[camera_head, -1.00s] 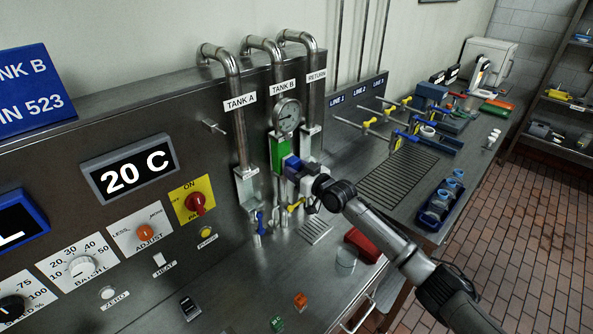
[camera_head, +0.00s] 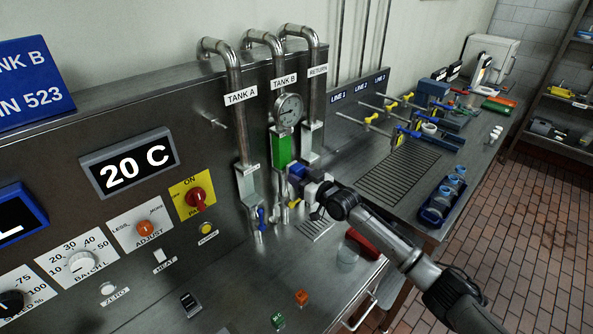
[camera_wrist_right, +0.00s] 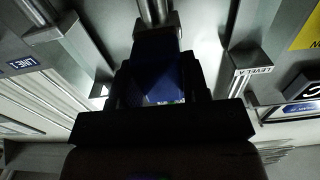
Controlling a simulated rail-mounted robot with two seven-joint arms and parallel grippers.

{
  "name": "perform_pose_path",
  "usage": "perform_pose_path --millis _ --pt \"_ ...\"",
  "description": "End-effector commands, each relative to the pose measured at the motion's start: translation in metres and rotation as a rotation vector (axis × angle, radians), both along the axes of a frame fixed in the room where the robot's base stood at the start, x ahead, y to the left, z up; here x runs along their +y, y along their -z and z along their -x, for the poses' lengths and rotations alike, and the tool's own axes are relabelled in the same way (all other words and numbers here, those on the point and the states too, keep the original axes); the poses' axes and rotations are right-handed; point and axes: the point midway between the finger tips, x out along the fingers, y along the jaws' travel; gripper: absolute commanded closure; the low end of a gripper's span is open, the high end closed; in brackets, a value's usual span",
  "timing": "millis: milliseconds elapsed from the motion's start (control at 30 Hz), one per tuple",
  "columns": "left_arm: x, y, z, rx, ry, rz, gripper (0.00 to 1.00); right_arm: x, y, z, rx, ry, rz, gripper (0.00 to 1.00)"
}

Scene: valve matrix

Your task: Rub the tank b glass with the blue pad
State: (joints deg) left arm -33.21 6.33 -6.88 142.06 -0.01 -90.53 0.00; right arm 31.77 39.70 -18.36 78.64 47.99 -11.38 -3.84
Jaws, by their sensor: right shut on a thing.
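The tank B glass (camera_head: 282,149) shows as a bright green upright strip under the round gauge on the TANK B pipe. My right gripper (camera_head: 302,180) is shut on the blue pad (camera_head: 296,170) and holds it at the lower right of the green strip. The pad also shows as a dark blue patch between the fingers in the right wrist view (camera_wrist_right: 158,65). I cannot tell whether the pad touches the glass. The lower end of the glass is partly hidden by the pad and gripper. My left gripper is not in view.
The TANK A pipe (camera_head: 238,125) stands left of the glass and the RETURN pipe (camera_head: 314,95) right of it. A blue-handled valve (camera_head: 261,217) is just below. A clear beaker (camera_head: 348,251) and a red object (camera_head: 362,243) stand on the bench near my arm.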

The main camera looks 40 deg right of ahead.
Motion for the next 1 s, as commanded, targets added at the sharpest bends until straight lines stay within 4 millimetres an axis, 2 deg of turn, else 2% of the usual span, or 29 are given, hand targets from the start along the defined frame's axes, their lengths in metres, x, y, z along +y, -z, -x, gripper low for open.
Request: perform_pose_path --millis 33,300,500,867,1000 --pt "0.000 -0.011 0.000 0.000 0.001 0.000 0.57 -0.001 -0.004 0.006 0.002 0.000 -0.001 0.77" --pt "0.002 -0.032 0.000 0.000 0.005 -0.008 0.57 -0.004 -0.004 0.030 0.001 0.000 0.000 0.77" --pt "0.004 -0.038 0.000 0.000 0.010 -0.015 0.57 -0.006 -0.002 0.040 -0.001 0.001 0.000 0.77" --pt "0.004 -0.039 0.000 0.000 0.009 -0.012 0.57 -0.006 -0.001 0.041 -0.002 0.001 0.000 0.77" --pt "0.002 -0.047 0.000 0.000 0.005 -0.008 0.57 -0.007 -0.003 0.049 0.001 0.001 0.000 0.77"
